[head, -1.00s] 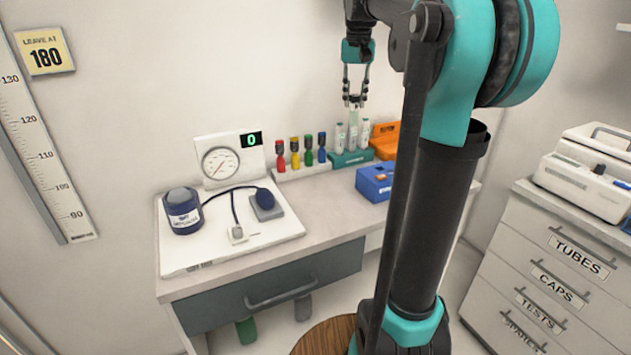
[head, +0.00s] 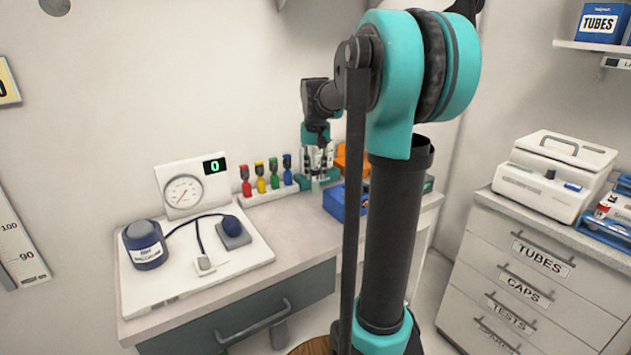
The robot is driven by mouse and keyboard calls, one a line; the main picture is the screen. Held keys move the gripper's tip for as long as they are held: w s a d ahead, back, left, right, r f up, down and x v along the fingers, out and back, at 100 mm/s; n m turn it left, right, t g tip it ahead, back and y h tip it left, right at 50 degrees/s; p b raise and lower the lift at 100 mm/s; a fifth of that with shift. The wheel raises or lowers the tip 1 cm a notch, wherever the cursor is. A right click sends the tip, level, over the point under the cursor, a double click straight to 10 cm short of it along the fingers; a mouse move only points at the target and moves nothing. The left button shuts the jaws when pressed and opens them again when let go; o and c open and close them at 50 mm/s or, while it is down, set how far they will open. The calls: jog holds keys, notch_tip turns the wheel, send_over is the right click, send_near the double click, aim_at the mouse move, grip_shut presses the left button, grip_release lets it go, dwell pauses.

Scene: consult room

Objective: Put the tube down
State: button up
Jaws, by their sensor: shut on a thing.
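My gripper (head: 317,165) points down over the back of the desk and is shut on a pale, clear tube (head: 316,184), which hangs upright below its fingers. The tube is in front of or at the teal rack (head: 304,184), where other white-capped tubes stand partly hidden behind the fingers. I cannot tell whether the held tube touches the rack or the desk.
A white rack (head: 270,195) with red, yellow, green and blue capped bottles stands left of the gripper. A blue box (head: 333,203) is close at the front right, an orange holder (head: 352,158) behind it. A blood pressure set lies on a white board (head: 150,285).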

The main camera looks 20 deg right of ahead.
aim_at(316, 191)
jog(key=shift+f, duration=1.75)
jog(key=o, duration=0.9)
jog(key=shift+f, duration=0.15)
jog(key=shift+o, duration=0.2)
jog(key=shift+o, duration=0.2)
notch_tip(316, 191, up, 12)
jog(key=s, duration=0.1)
jog(key=shift+s+a, duration=0.2)
jog(key=shift+t, duration=0.8)
jog(key=x, duration=0.5)
jog(key=s+x, duration=0.1)
jog(key=x, duration=1)
jog(key=shift+s+f, duration=0.3)
jog(key=shift+f, duration=0.2)
